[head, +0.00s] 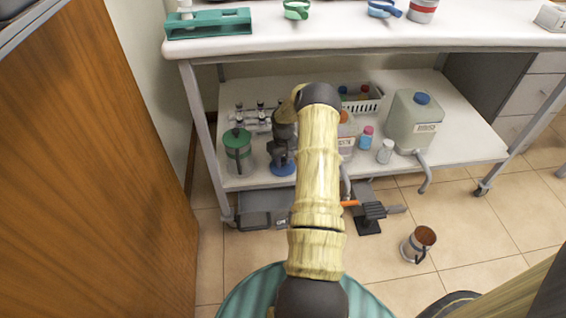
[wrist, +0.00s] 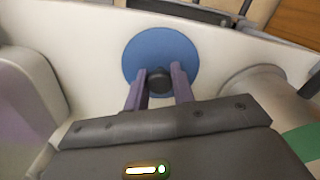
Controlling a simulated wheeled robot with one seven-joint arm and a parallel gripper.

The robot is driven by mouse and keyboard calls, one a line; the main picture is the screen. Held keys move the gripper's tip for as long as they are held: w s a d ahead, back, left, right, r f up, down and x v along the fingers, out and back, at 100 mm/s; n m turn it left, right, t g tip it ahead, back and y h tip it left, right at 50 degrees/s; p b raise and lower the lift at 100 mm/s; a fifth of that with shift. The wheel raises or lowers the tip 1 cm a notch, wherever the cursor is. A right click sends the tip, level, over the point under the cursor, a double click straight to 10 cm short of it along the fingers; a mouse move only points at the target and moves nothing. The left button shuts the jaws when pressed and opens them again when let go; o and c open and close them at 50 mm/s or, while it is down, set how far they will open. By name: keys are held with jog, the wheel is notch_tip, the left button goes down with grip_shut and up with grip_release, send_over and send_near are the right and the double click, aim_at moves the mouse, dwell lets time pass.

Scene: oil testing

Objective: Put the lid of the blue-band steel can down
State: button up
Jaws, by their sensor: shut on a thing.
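My gripper (wrist: 160,88) is shut on the dark knob (wrist: 158,80) of a round blue lid (wrist: 180,52), one finger on each side of the knob. In the head view the blue lid (head: 283,169) shows below my gripper, over the front of the white lower shelf (head: 236,184). I cannot tell whether it touches the shelf. An open steel can (head: 408,250) with a dark handle and brown inside stands on the tiled floor at the right. I cannot make out a blue band on it.
A green-lidded container (head: 238,158) stands left of the lid. Several bottles, a white basket (head: 372,105) and a large blue-capped container (head: 402,128) stand to the right. The tabletop (head: 340,38) overhangs the shelf. A wooden panel (head: 95,160) rises at the left.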

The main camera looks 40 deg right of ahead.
aim_at(283, 160)
jog(key=shift+f, duration=0.1)
jog(key=o, duration=1)
jog(key=shift+w, duration=0.1)
notch_tip(283, 160, up, 8)
jog(key=p, duration=0.3)
jog(key=shift+f, duration=0.1)
